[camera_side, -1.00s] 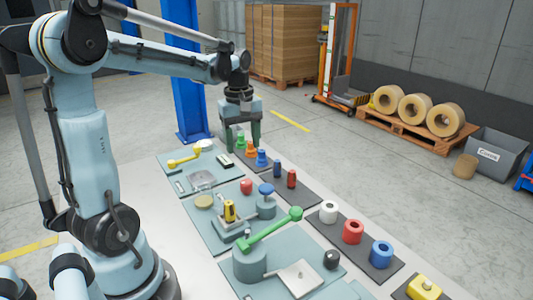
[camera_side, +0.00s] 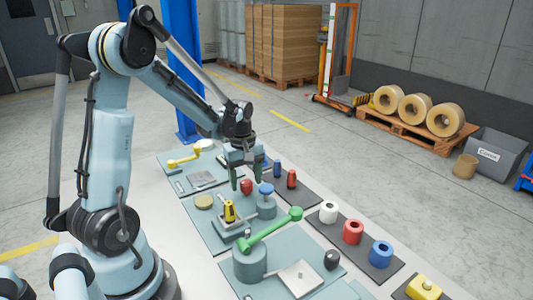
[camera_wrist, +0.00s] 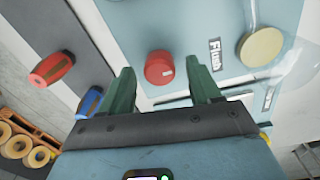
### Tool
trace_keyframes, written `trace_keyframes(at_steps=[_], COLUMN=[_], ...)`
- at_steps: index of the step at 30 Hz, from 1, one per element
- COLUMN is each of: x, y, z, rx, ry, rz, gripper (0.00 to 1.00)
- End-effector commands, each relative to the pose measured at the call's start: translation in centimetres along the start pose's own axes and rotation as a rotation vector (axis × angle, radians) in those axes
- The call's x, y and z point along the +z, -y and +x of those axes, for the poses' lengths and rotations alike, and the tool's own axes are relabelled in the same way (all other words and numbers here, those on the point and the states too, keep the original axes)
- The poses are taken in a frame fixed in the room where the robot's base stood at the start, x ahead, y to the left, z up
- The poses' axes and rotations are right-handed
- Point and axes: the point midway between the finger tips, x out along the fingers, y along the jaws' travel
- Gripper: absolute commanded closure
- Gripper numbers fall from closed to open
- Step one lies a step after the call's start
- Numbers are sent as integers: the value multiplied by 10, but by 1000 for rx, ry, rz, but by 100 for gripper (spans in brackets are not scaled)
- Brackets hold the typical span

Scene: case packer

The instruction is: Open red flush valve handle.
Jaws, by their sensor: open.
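The red flush handle is a round red knob (camera_side: 246,186) on a grey-blue panel (camera_side: 214,240). In the wrist view the red knob (camera_wrist: 159,68) lies between and just beyond my fingertips, with a "Flush" label (camera_wrist: 215,54) to its right. My gripper (camera_side: 247,180) is open above the knob in the side view, its two green fingers pointing down. In the wrist view my gripper (camera_wrist: 164,74) has one finger on each side of the knob, with gaps visible. I cannot tell how far the fingertips are above the panel.
A blue knob (camera_side: 266,190) on a grey base stands close to the right of the knob. A yellow-and-black part (camera_side: 229,211), a tan disc (camera_side: 204,201) and a long green lever (camera_side: 270,232) are nearby. Blue (camera_side: 277,168) and red (camera_side: 291,178) pieces stand on the dark strip.

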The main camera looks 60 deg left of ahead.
Motion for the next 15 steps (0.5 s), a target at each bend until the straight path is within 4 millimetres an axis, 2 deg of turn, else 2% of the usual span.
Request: trace_keyframes(at_steps=[10,15], x=[0,0], y=[0,0], z=[3,3], rx=[0,0], ry=[0,0], rz=[0,0], gripper=[37,62])
